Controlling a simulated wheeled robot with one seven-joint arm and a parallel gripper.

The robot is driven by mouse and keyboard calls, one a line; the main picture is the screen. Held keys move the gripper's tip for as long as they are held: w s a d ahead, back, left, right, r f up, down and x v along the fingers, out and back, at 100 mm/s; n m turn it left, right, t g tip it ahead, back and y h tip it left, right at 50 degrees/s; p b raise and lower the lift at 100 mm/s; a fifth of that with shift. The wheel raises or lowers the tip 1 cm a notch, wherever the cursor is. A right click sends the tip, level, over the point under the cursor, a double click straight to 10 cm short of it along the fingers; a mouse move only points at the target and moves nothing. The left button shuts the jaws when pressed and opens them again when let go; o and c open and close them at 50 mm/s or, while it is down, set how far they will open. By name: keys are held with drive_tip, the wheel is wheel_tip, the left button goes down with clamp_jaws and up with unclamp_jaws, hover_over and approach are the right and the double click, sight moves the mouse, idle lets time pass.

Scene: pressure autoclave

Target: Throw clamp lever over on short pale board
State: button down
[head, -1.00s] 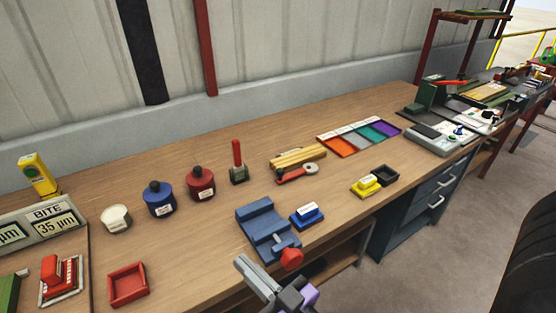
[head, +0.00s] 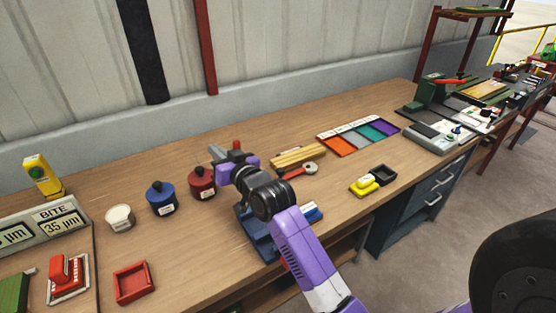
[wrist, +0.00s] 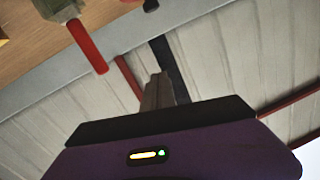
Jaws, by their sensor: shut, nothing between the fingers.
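A clamp with a red lever (wrist: 88,48) on a grey-green base (wrist: 58,8) shows at the upper left of the wrist view. In the head view only the top of the red lever (head: 237,145) shows behind my gripper (head: 217,153); its base is hidden. My gripper's fingers are shut and empty in the wrist view (wrist: 158,90), to the right of the lever with a gap between them. Pale wooden strips (head: 298,156) lie on the bench to the right. I cannot tell which piece is the short pale board.
My arm crosses over a blue vise (head: 258,240). Blue (head: 161,199) and red (head: 202,183) canisters stand left of it. A colored tray (head: 350,137) lies behind. At the far right, another red lever (head: 447,81) stands by a pale board (head: 485,92).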

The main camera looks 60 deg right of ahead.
drive_tip(key=d+r+g+y+p, duration=0.1)
drive_tip(key=d+r+g, duration=0.15)
drive_tip(key=d, duration=0.75)
drive_tip(key=d+r+g+p, duration=0.15)
drive_tip(key=d+g, duration=0.25)
drive_tip(key=d, duration=0.6)
drive_tip(key=s+a+f+m+g+y+b, duration=0.1)
drive_tip(key=s+f+g+y, duration=0.2)
drive_tip(key=s+f+g, duration=0.3)
drive_tip(key=s+f, duration=0.1)
drive_tip(key=s, duration=0.2)
drive_tip(key=shift+a+y, duration=0.3)
drive_tip(key=shift+f+g, duration=0.15)
drive_tip(key=shift+g, duration=0.1)
drive_tip(key=p+x, duration=0.1)
drive_tip(key=x, duration=0.8)
drive_tip(key=shift+w+d+f, duration=0.1)
drive_tip(key=shift+w+f, duration=0.05)
drive_tip(key=shift+f+p, duration=0.15)
drive_tip(key=shift+p, duration=0.2)
drive_tip(key=shift+s+a+f+p, duration=0.1)
drive_tip(key=shift+s+a+p, duration=0.7)
drive_tip(key=shift+s+a, duration=0.6)
